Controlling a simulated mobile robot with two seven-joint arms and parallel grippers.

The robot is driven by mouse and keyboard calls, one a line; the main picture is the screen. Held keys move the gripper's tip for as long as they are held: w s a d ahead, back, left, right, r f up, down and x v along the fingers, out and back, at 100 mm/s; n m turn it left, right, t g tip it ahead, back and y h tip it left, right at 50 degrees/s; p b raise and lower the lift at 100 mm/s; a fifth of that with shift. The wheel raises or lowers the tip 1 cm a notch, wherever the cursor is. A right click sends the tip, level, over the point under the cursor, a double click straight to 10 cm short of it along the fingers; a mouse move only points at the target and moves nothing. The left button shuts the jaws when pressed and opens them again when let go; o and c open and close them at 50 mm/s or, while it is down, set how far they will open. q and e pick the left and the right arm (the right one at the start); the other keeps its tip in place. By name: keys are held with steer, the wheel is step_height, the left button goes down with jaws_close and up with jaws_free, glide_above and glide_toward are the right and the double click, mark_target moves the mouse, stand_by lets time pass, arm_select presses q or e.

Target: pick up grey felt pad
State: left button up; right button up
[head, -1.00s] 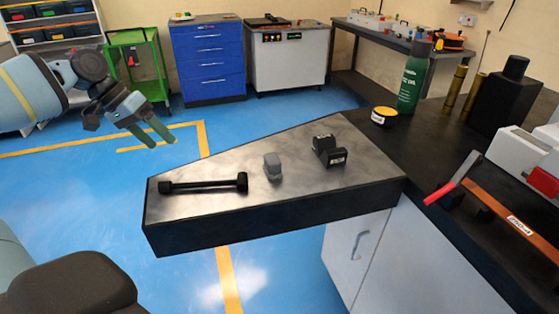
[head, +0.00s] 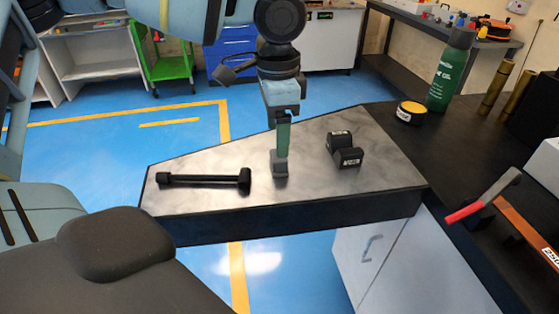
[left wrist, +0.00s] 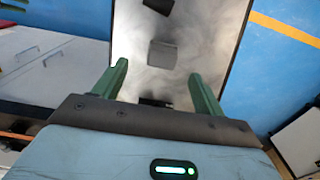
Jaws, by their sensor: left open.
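The grey felt pad (head: 280,169) is a small grey block on the dark metal tabletop (head: 220,197), between a black bar and a black block. It also shows in the left wrist view (left wrist: 162,53), ahead of and between my two green fingers, with nothing gripped. My left gripper (head: 282,150) points down over the pad; its fingers overlap the pad's top in the head view. It is open in the left wrist view (left wrist: 158,68). Whether the fingers touch the pad, I cannot tell. My right gripper is not in view.
A black bar with thick ends (head: 205,180) lies left of the pad. A black block (head: 345,151) stands right of it. Further right are a yellow-topped tin (head: 410,112), a green bottle (head: 452,72) and a red-handled tool (head: 482,197). The tabletop between these is clear.

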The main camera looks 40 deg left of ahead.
arm_select(q)
steer(key=shift+w+a+f, duration=0.1)
steer(key=shift+w+f, duration=0.05)
steer(key=shift+f, duration=1.65)
steer(key=shift+w+f, duration=0.1)
steer(key=shift+f, duration=1.7)
steer(key=c, duration=1.1)
step_height(320, 180, up, 10)
steer(key=shift+r, duration=0.1)
